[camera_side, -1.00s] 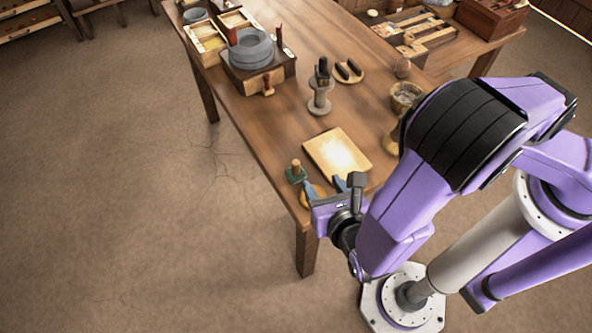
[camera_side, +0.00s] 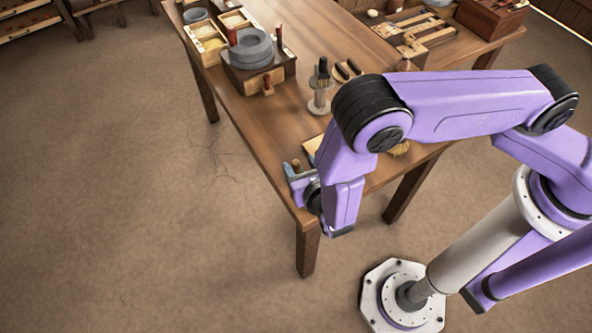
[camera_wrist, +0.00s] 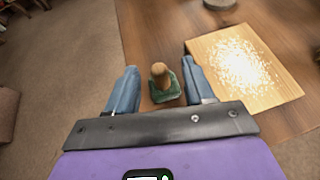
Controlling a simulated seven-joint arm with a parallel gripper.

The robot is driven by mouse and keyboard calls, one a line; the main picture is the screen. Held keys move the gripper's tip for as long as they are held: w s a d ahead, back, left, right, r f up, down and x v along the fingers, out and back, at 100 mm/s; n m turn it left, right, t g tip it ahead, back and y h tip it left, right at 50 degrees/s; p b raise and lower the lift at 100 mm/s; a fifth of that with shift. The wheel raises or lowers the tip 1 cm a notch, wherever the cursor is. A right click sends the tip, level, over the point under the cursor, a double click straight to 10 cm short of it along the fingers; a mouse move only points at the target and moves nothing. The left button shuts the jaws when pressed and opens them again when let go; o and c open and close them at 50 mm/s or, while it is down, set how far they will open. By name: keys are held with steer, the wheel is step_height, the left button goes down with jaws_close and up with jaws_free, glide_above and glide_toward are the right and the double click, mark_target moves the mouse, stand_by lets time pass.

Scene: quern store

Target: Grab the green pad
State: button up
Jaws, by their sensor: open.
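The green pad (camera_wrist: 164,94) has an upright wooden knob on top and stands on the table close to its edge. In the wrist view it is between the two blue-grey fingers of my gripper (camera_wrist: 158,90), which are open on either side of it. A narrow gap shows on each side, so the fingers do not seem to close on it. In the side view my gripper (camera_side: 298,172) is at the table's near corner. Only the wooden knob (camera_side: 296,164) shows there; the pad's green base is hidden behind my gripper.
A wooden board with pale grain (camera_wrist: 243,68) lies right of the pad. A grey stone quern (camera_side: 252,50) on a wooden box and a small stand (camera_side: 319,95) are farther back. The table's edge (camera_wrist: 122,40) is just left of the pad, with floor beyond.

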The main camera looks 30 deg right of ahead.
mark_target(297, 166)
steer(key=shift+f+x, duration=0.2)
steer(key=shift+x, duration=1.15)
steer(key=shift+f+x, duration=0.2)
steer(key=shift+x, duration=1.1)
steer(key=shift+s+a, duration=0.15)
jaws_close()
